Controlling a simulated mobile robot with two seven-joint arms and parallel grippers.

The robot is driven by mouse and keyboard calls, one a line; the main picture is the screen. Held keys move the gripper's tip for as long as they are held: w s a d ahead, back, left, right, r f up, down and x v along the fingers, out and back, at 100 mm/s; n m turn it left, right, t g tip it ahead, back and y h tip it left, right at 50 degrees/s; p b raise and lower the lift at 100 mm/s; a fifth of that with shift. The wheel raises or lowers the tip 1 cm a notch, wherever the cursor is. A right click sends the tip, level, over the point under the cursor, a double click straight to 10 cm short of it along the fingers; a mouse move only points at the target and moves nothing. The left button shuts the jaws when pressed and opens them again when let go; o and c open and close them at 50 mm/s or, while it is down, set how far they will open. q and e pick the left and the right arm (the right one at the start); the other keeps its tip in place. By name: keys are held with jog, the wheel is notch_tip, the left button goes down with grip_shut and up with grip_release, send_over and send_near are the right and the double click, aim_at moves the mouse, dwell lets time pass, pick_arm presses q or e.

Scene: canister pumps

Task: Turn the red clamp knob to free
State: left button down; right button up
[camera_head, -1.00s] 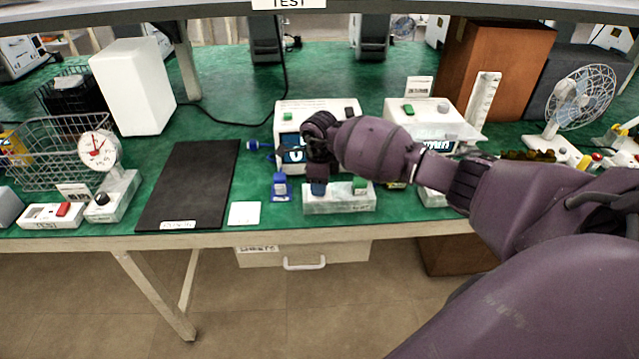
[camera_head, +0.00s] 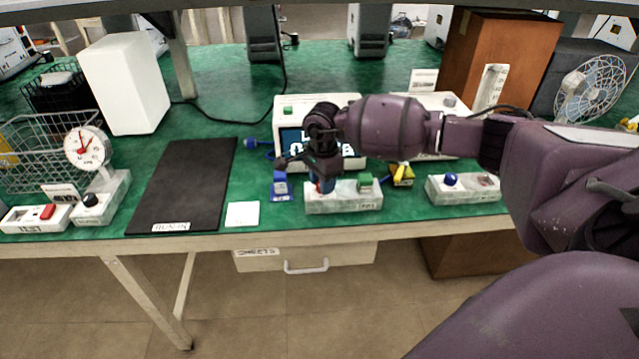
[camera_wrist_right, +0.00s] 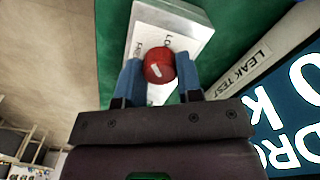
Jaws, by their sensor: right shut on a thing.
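The red clamp knob (camera_wrist_right: 159,67) is a round red cap with a white pointer mark. It stands on a pale block (camera_wrist_right: 172,17) with printed lettering, partly hidden by the knob and fingers. My right gripper (camera_wrist_right: 159,76) has its blue fingers closed on the two sides of the knob. The knob is mostly hidden there. My left gripper is not in view.
A device with a lit display (camera_head: 346,108) stands just behind the block. A blue object (camera_head: 281,188) is close left, a yellow one (camera_head: 403,176) right behind. Another block with a blue knob (camera_head: 451,180) stands further right. A black mat (camera_head: 185,185) lies left.

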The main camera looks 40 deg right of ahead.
jog(key=n, duration=0.1)
jog(key=n+b, duration=0.1)
jog(key=shift+f+n, duration=0.25)
jog(key=shift+n, duration=0.15)
jog(key=n+b, duration=0.1)
jog(key=n, duration=0.1)
jog(key=shift+n, duration=0.4)
jog(key=shift+n+b, duration=0.7)
jog(key=shift+n, duration=0.4)
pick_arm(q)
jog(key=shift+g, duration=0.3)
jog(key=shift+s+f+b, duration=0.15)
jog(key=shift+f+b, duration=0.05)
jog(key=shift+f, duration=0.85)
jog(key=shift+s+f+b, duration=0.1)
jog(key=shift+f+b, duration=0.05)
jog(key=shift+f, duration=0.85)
pick_arm(e)
jog(key=shift+r+n, duration=0.2)
jog(key=shift+n, duration=0.8)
jog(key=o, duration=0.9)
jog(key=shift+r, duration=0.15)
